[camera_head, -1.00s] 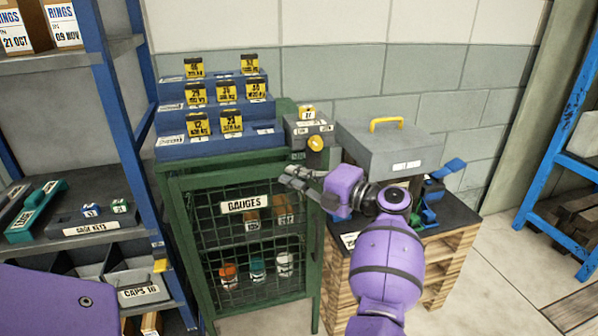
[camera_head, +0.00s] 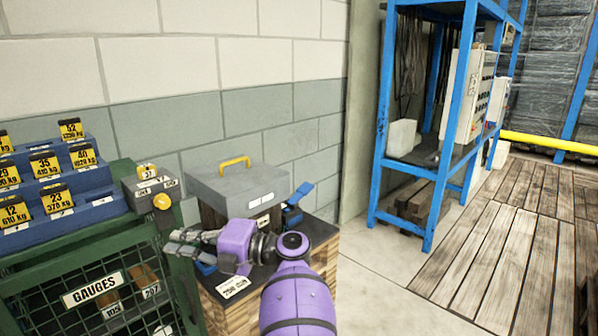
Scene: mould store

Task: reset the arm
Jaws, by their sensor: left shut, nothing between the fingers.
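My left gripper (camera_head: 180,243), at the end of my purple arm, points left. It is shut with nothing between its fingers. In the picture it lies just below the small grey box with a yellow knob (camera_head: 152,190), over the right edge of the green gauge cabinet (camera_head: 125,238). I cannot tell whether it touches anything. My right gripper is not in view.
A grey case (camera_head: 238,190) with a yellow handle stands on a wooden stand (camera_head: 231,313), partly hidden by my arm. Blue steps (camera_head: 80,180) hold yellow-and-black weight tags. A blue rack (camera_head: 460,100) stands right. Floor (camera_head: 385,280) between is clear.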

